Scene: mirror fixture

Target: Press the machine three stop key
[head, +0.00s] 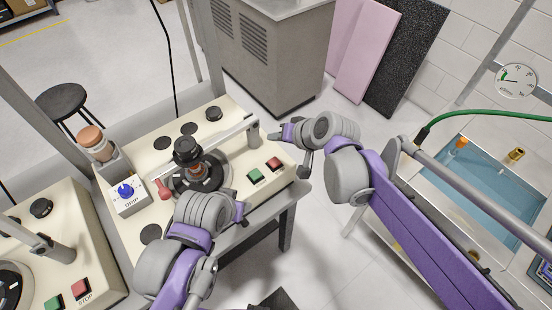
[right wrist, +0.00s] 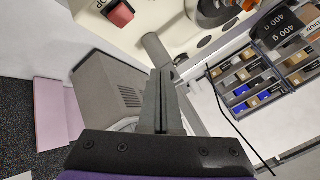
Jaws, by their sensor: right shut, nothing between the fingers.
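A red stop key (head: 274,163) sits beside a green key (head: 254,176) on the right front corner of a cream machine (head: 228,155) in the head view. I cannot read this machine's number. A red key (right wrist: 121,14) with partly cut-off lettering also shows at the top left of the right wrist view. My right gripper (head: 304,168) is just right of the red key, apart from it, and its fingers (right wrist: 165,72) are shut and empty. My left gripper (head: 240,213) is over the machine's front edge; its fingers are too small to judge.
A second machine (head: 50,210) at the left has its own green key and red STOP key (head: 80,290). A lever arm (head: 215,138) and black knob (head: 187,148) stand on the near machine. A blue-lined sink (head: 490,185) is at the right. A grey cabinet (head: 290,60) stands behind.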

